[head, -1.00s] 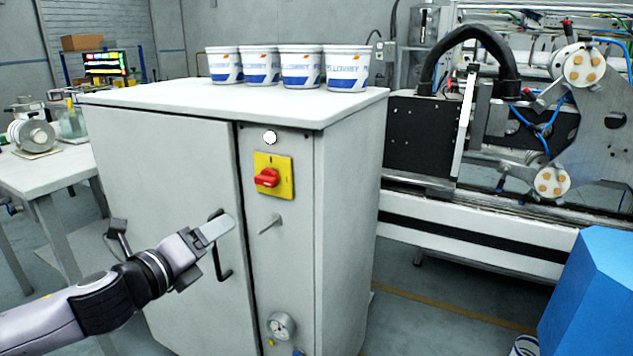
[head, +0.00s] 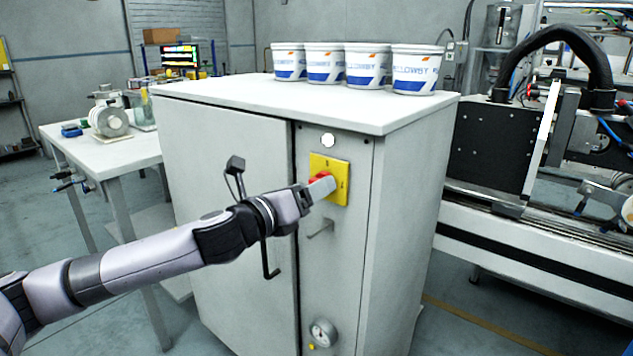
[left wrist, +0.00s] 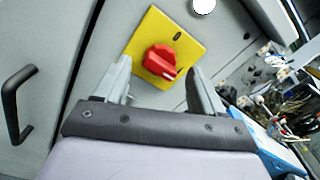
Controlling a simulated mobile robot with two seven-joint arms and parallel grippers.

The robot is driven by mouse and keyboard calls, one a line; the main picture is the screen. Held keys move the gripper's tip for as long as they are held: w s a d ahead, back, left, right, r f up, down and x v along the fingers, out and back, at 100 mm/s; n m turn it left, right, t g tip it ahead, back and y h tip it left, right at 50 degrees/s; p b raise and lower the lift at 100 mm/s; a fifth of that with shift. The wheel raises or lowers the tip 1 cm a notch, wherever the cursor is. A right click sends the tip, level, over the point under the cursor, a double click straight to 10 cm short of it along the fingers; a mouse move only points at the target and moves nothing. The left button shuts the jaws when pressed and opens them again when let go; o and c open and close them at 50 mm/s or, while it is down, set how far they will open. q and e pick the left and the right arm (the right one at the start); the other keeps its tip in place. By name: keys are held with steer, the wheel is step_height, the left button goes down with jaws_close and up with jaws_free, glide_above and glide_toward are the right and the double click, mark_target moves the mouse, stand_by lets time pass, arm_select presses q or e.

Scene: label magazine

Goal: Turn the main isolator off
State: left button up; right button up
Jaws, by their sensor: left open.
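The main isolator is a red rotary knob (left wrist: 161,60) on a square yellow plate (head: 341,168), mounted on the front of a grey cabinet (head: 215,160). My left gripper (head: 322,187) is at the isolator and covers most of the knob in the head view. In the left wrist view its two fingers (left wrist: 160,78) are open, one on each side of the red knob. The knob shows between the fingertips with gaps beside it; I cannot tell whether either finger touches it. My right gripper is not in view.
A black door handle (head: 268,262) and a small metal lever (head: 321,229) stick out near my left arm. Several white and blue tubs (head: 416,70) stand on top. A white table (head: 105,152) is at the left.

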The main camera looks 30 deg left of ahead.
arm_select(q)
steer(key=shift+w+d, duration=0.1)
steer(key=shift+w, duration=1.1)
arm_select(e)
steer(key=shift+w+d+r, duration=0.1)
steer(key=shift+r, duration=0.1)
arm_select(q)
steer(key=c, duration=1)
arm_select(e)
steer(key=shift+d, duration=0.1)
